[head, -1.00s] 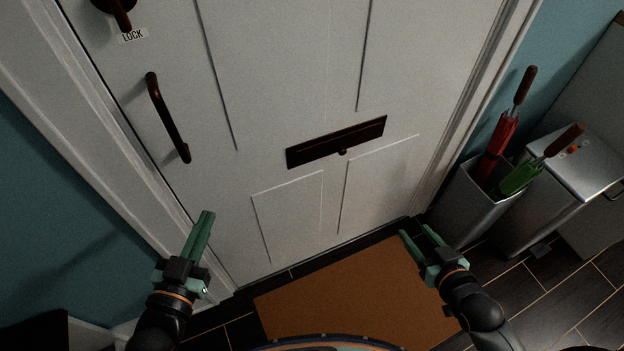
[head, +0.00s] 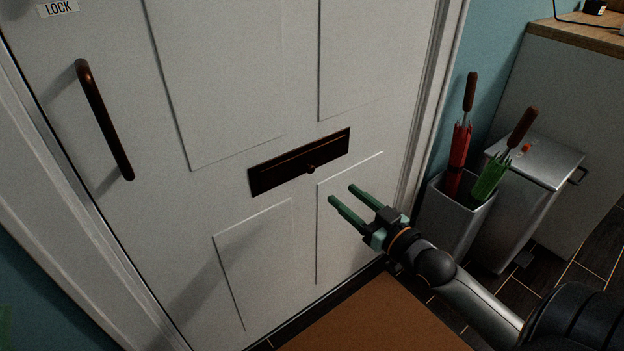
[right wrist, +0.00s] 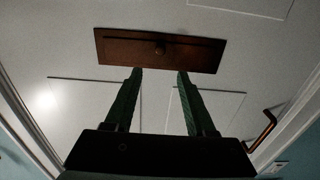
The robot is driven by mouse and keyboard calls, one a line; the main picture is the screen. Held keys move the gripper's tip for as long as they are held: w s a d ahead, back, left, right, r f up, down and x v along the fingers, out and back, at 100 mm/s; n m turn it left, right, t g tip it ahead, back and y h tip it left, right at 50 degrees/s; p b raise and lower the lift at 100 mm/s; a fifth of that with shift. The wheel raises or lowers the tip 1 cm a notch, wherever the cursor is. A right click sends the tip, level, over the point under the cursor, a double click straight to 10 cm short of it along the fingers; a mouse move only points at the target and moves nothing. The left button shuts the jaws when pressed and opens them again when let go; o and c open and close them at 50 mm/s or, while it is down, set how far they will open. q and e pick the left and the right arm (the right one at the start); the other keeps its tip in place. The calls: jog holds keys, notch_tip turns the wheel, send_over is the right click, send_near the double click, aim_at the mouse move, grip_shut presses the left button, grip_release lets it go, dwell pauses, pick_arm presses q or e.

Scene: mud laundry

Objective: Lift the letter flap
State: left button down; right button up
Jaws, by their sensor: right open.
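The letter flap (head: 285,165) is a dark bronze plate with a small round knob (head: 310,169) at its lower edge, set in the white door. It lies flat against its plate and looks shut. It also shows in the right wrist view (right wrist: 190,52), just beyond my fingertips, with the knob (right wrist: 159,49) between their lines. My right gripper (head: 341,194) is open and empty, below and to the right of the flap, fingers pointing at the door. It shows open in the right wrist view (right wrist: 159,76), apart from the flap. My left gripper is out of the head view.
A dark door handle (head: 105,120) sticks out at the left. At the right stand a grey umbrella bin (head: 453,215) with a red and a green umbrella, and a metal pedal bin (head: 525,210). A brown mat (head: 375,315) lies before the door. Space around the flap is clear.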

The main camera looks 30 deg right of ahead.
aim_at(312, 170)
pick_arm(q)
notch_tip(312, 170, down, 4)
jog(key=b, duration=0.3)
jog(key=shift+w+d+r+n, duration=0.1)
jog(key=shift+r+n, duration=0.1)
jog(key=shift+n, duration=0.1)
pick_arm(e)
jog(key=w, duration=0.7)
jog(key=w+a, duration=0.1)
jog(key=w, duration=0.2)
jog(key=shift+w, duration=0.2)
grip_shut()
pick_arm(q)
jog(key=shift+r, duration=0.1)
